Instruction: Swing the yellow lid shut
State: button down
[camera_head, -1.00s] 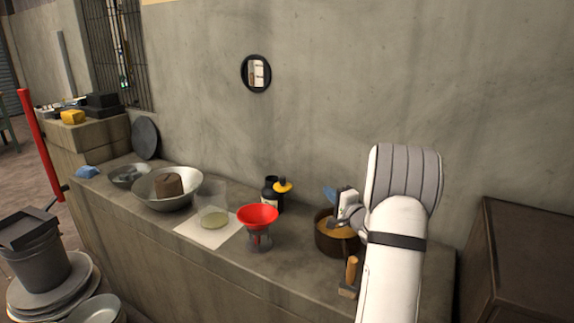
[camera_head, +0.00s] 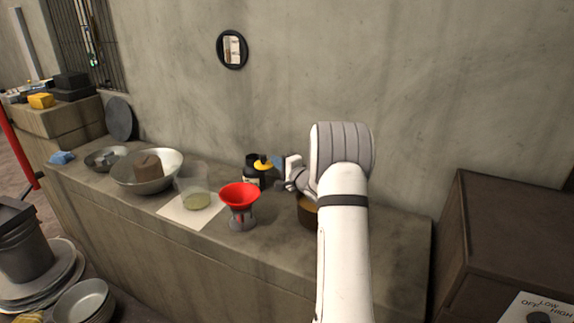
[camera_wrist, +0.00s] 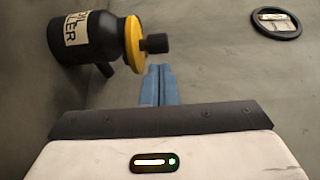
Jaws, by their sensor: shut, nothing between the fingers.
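In the wrist view the black bottle (camera_wrist: 85,38) fills the upper left. There the yellow lid (camera_wrist: 135,45) stands nearly edge-on, with a dark knob (camera_wrist: 155,43) facing right. My gripper (camera_head: 277,162) is just right of the lid in the head view. In the wrist view its blue fingertips (camera_wrist: 158,72) are together and empty, just below the knob; whether they touch it I cannot tell.
A red funnel (camera_head: 240,194) on a stand is in front of the bottle. A brown bowl (camera_head: 307,213) is partly hidden under my arm. A clear container (camera_head: 190,183), a metal bowl (camera_head: 172,163) and a white sheet (camera_head: 180,212) are left. A round mirror (camera_head: 220,50) hangs on the wall.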

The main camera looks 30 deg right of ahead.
jog(key=shift+w+a, duration=0.3)
jog(key=shift+a, duration=0.05)
